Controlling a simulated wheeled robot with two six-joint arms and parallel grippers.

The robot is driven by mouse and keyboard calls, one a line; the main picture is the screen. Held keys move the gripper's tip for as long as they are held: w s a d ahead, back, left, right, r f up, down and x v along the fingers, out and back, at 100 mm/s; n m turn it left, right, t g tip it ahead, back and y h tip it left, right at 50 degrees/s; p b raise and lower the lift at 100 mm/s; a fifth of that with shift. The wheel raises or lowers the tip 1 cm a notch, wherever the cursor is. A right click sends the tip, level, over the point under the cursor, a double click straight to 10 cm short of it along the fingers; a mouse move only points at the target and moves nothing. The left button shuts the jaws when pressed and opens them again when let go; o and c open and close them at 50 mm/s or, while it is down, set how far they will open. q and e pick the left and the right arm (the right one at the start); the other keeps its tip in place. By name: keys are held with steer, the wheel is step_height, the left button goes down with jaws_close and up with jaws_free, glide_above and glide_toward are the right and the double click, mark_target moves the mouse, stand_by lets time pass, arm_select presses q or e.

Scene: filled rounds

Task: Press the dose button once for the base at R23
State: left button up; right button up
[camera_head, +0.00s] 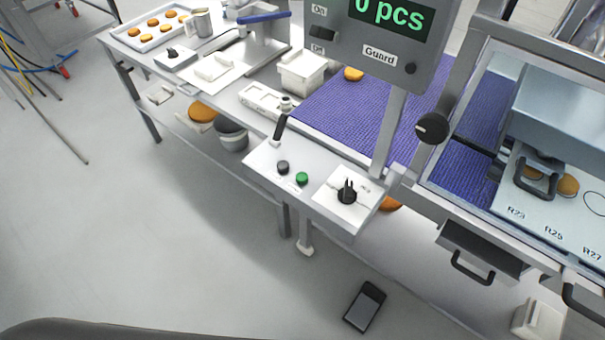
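A grey control panel (262,162) on the front of the line carries a black button (283,167), a green button (302,178), a black lever (279,130) and a black dial (347,192) on a white plate. I cannot read which button is the dose button. The R23 label (517,213) is on a pale plate inside the framed station at right. Neither of my grippers is in view.
A display (390,18) reads "0 pcs", with a Guard label below. A purple belt (350,112) runs behind the panel. A tray of rounds (150,32) stands at far left. The floor at left is mostly clear.

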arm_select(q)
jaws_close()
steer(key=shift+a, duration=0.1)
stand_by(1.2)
